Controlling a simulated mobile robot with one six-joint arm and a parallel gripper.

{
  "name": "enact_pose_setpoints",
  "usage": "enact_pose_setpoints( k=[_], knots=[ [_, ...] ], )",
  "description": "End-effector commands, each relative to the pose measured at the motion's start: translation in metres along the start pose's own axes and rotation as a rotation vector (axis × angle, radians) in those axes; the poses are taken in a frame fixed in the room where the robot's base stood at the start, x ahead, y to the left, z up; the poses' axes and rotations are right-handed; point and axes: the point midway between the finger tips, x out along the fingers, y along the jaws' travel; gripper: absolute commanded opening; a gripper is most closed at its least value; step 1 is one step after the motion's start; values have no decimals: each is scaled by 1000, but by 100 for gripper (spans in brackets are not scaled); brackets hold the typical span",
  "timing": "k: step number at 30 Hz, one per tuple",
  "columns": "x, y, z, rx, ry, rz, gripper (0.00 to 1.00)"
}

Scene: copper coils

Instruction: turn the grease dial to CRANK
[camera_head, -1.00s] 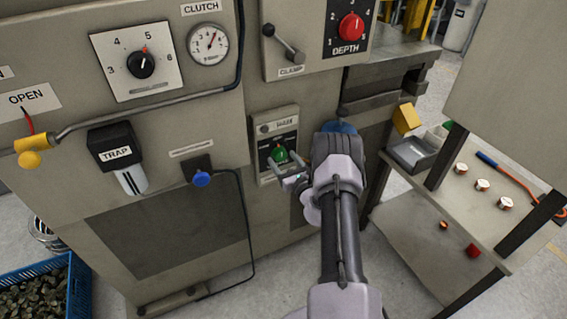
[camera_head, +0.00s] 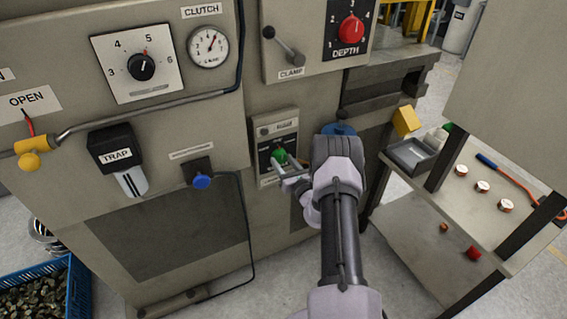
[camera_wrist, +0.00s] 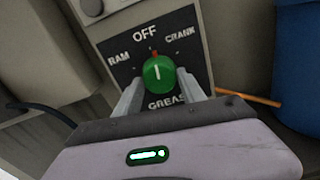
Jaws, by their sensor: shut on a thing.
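The grease dial is a green round knob (camera_wrist: 158,74) on a dark plate (camera_wrist: 185,62) marked RAM, OFF, CRANK and GREASE. In the wrist view its white line points up towards OFF, where a small red mark shows. CRANK is printed at the upper right. My gripper (camera_wrist: 159,88) is shut on the knob, with one finger at its lower left and one at its lower right. In the head view the green knob (camera_head: 280,156) sits low on the machine's front, and my gripper (camera_head: 282,166) reaches it from the right.
A blue round thing (camera_wrist: 302,65) stands close on the right in the wrist view. An orange rod (camera_wrist: 248,98) runs beside the plate. The CLAMP lever (camera_head: 284,46) and red DEPTH knob (camera_head: 351,28) are above. A shelf (camera_head: 480,225) with copper coils is at right.

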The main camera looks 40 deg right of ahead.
Motion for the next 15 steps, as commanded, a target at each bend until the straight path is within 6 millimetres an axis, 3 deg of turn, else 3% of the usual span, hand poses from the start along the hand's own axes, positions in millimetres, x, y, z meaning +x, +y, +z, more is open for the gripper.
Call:
enact_pose_setpoints(
  k=[15],
  knots=[
    [0,1,0,468,2,-1,7]
  ],
)
